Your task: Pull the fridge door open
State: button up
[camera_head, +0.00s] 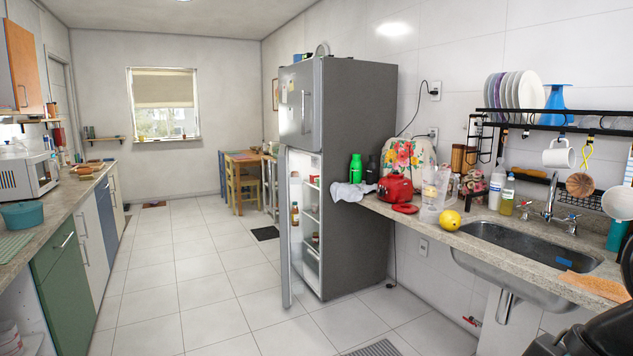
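The grey fridge (352,175) stands against the right wall, beyond the counter. Its lower fridge door (285,235) is swung open toward the left and is seen nearly edge-on. White shelves (311,195) and a few food items show in the gap, with a bottle (295,214) near the door. The upper freezer door (297,105) looks shut and has an upright handle (304,112). The lower door's handle is not clearly visible. Dark parts at the lower right look like my arm; my gripper's fingers do not show.
The tiled floor (215,285) in front of the fridge is clear. A stone counter with a sink (545,250) runs along the right, holding a red pot (395,188) and a lemon (450,220). Green and white cabinets (68,280) line the left. A table (243,157) with chairs stands behind.

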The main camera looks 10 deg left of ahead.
aim_at(284, 178)
jog(key=u, duration=0.35)
jog(key=i, duration=0.25)
jog(key=u, duration=0.85)
jog(key=i, duration=3.25)
jog(key=z, duration=1.25)
jog(key=i, duration=0.7)
jog(key=z, duration=0.35)
